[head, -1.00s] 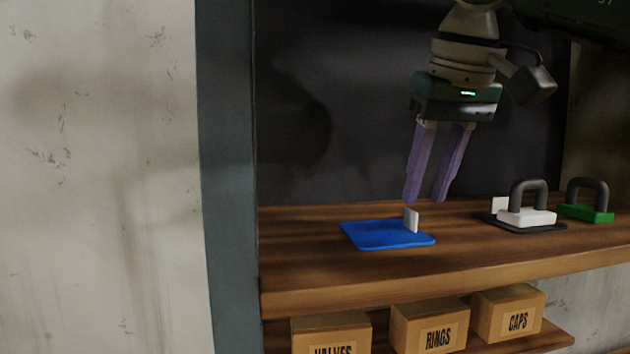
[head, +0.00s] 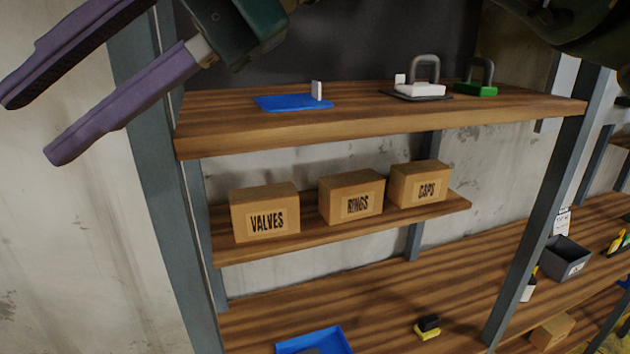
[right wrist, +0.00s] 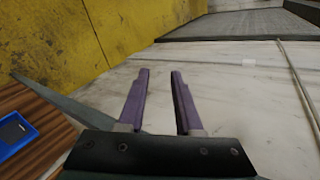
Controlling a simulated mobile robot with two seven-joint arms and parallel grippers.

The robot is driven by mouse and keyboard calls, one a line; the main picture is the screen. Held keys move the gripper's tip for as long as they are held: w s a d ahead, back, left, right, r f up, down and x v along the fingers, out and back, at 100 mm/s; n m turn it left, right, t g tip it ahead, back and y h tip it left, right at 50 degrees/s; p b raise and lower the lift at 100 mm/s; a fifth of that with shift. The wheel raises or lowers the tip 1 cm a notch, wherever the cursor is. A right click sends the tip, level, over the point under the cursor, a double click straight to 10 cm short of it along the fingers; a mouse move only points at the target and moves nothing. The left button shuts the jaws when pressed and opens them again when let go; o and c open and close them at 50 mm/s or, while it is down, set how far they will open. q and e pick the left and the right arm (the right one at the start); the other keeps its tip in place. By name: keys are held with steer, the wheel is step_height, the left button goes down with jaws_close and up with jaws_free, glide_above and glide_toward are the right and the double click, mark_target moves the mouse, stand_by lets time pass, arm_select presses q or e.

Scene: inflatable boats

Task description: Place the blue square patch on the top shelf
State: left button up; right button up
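The blue square patch (head: 285,103) lies flat on the top shelf (head: 330,122), near its left end. A small white upright tab stands at its right side. My right gripper (head: 33,128) is at the upper left of the head view, left of the shelf and apart from the patch. Its purple fingers are spread with nothing between them. The right wrist view also shows the gripper (right wrist: 160,72) open and empty. My left gripper is not in view.
A white handled block (head: 420,91) on a dark patch and a green handled block (head: 476,90) stand right of the blue patch. Boxes marked VALVES (head: 265,212), RINGS (head: 350,197) and CAPS (head: 420,184) fill the shelf below. A blue tray (head: 310,338) is lower down.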

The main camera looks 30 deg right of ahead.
steer(key=s+a+r+m+y, duration=0.3)
steer(key=a+r+m+y, duration=0.1)
steer(key=a+r+y, duration=0.1)
steer(key=w+d+r+m+t+y, duration=0.35)
steer(key=r+m+t, duration=0.5)
steer(key=m, duration=0.85)
steer(key=w+d+f+m+t+h, duration=0.25)
steer(key=d+f+m+h, duration=0.6)
steer(key=m, duration=0.65)
steer(key=w+d+f+m+t+h, duration=0.1)
steer(key=d+f+m+t+h, duration=0.2)
steer(key=d+f+m+h, duration=0.9)
steer(key=s+a+f+m+g, duration=0.1)
steer(key=s+f+m+g, duration=0.5)
steer(key=s, duration=0.5)
steer(key=s+a+f+m+g, duration=0.1)
steer(key=s+f+m+g, duration=0.6)
steer(key=s+f+m, duration=0.3)
steer(key=shift+s+a+f+y, duration=0.4)
steer(key=shift+s+f, duration=0.05)
steer(key=shift+s, duration=0.45)
